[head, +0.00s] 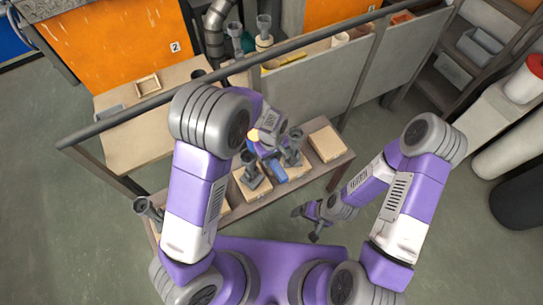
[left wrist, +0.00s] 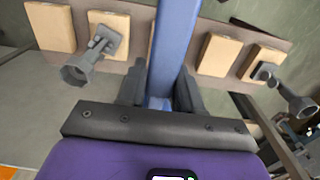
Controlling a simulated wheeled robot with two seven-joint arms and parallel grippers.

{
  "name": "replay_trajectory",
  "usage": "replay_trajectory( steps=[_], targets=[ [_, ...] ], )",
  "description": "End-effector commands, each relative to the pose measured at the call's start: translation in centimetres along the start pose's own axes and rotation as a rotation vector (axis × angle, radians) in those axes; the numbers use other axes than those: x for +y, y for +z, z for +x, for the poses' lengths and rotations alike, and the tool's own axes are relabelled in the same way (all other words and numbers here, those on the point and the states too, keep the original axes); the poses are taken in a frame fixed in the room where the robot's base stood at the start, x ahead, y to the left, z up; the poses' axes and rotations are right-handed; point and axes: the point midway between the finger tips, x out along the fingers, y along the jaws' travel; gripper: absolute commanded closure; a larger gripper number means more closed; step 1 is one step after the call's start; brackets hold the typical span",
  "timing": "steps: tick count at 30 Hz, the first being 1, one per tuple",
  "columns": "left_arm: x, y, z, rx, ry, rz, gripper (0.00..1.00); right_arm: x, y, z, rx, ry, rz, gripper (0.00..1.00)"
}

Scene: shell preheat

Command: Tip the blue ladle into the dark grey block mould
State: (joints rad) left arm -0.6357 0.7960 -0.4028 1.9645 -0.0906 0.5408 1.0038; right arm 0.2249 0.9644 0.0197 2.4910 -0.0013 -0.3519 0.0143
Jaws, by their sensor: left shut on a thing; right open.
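My left gripper (head: 266,150) is shut on the blue ladle (head: 278,170), above the narrow wooden table. In the left wrist view the ladle's blue handle (left wrist: 174,45) runs between the two dark fingers (left wrist: 160,95) and out past the top edge. The ladle's bowl is not clear in either view. Dark grey pieces with cup-like tops stand close by: one left of the ladle (head: 252,172), one right of it (head: 292,150). Two show in the left wrist view (left wrist: 85,65) (left wrist: 290,92). I cannot tell which is the block mould. My right gripper (head: 311,219) is open and empty, right of the table.
Pale wooden boards lie along the table, one bare at its right end (head: 326,143). Another grey cup-topped piece (head: 148,208) is at the left end. A dark rail (head: 130,116) crosses behind. A larger bench with a small wooden frame (head: 148,84) stands beyond.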

Motion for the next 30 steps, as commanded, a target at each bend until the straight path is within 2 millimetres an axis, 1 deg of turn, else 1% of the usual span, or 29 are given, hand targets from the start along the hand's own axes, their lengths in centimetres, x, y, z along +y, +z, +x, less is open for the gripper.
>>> replay_trajectory(
  steps=[1, 12, 30],
  targets=[
    [0.1, 0.0, 0.4, 0.001, 0.002, 0.0, 1.0, 0.1, 0.0, 0.3, 0.0, 0.0, 0.0, 0.09],
    [0.0, -0.1, 2.2, 0.001, 0.002, 0.0, 1.0, 0.6, -0.1, 1.7, 0.001, 0.0, 0.0, 0.09],
    [0.3, -0.1, 2.1, -0.001, 0.158, -0.002, 1.0, 1.7, -0.2, 4.5, 0.0, 0.0, 0.0, 0.09]
  ],
)
